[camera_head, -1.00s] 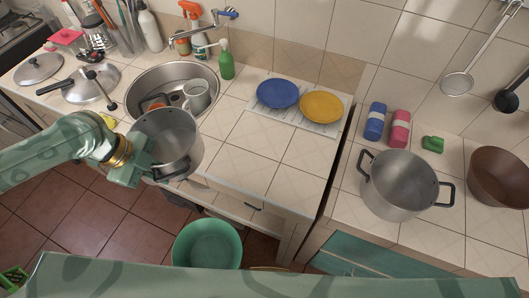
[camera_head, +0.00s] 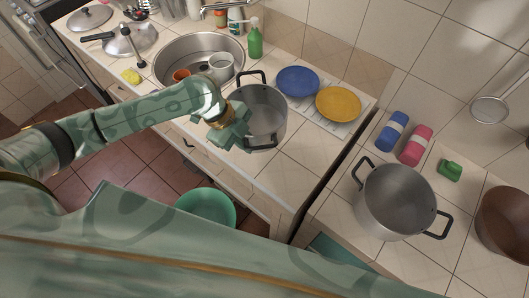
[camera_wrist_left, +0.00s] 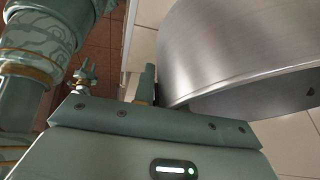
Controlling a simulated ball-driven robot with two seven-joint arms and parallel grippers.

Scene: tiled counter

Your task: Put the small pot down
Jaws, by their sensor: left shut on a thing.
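The small pot (camera_head: 262,112) is a grey metal pot with dark handles, upright in the head view between the sink and the plates. My left gripper (camera_head: 232,132) is shut on its near left side and hides part of that side. The pot's shiny wall (camera_wrist_left: 245,50) fills the upper right of the left wrist view. The pot is over the tiled counter (camera_head: 305,150); I cannot tell whether its base touches the tiles. In the left wrist view, a small green pronged part (camera_wrist_left: 86,76), perhaps my right gripper, shows at a distance, its opening unclear.
The sink (camera_head: 170,50) with cups lies left of the pot. A blue plate (camera_head: 298,81) and a yellow plate (camera_head: 338,103) lie right of it. A larger pot (camera_head: 395,200) stands on the right counter. Bare tiles lie in front of the plates. A green basin (camera_head: 207,208) is below.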

